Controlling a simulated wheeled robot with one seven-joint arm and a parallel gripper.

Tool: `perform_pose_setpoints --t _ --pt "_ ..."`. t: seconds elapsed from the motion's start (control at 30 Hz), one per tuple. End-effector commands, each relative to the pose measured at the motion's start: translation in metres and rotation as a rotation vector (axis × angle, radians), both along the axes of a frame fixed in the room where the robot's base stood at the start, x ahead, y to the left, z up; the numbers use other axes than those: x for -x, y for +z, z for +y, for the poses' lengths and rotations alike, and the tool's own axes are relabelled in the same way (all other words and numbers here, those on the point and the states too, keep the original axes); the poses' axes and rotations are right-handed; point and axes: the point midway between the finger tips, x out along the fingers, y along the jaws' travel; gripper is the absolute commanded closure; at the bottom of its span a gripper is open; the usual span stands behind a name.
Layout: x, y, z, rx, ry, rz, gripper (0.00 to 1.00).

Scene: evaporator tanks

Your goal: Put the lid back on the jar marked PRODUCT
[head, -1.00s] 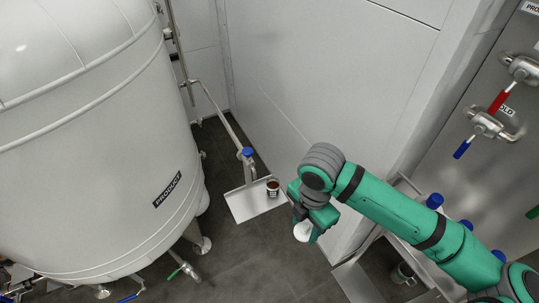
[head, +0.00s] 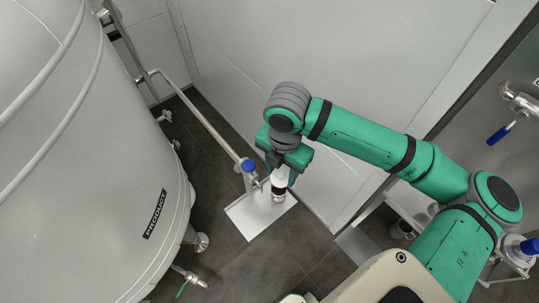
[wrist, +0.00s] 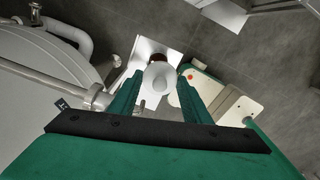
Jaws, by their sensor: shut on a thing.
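My gripper (head: 283,168) points down and is shut on the white lid (head: 281,176). In the wrist view the lid (wrist: 160,76) sits between the two green fingers. The jar (head: 278,192), with dark red-brown contents and a dark label, stands upright on the metal shelf (head: 250,220) beside the tank. The lid overlaps the jar's top in the head view. In the wrist view a dark red part of the jar (wrist: 157,57) shows just beyond the lid. I cannot tell whether lid and jar touch. The jar's label is too small to read.
A blue-capped valve (head: 249,166) on a pipe stands close beside the shelf. The white wall (head: 330,175) is to the right. Dark floor (head: 225,265) lies clear in front of the shelf.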

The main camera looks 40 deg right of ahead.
Motion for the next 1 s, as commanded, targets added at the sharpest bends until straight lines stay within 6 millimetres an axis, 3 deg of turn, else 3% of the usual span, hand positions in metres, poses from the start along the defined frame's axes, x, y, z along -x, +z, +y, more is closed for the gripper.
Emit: perform_pose_setpoints --t 0.27,1.0 --pt "0.000 -0.010 0.000 -0.001 -0.001 -0.001 0.77" --pt "0.000 -0.062 0.000 -0.001 -0.001 0.000 0.77"
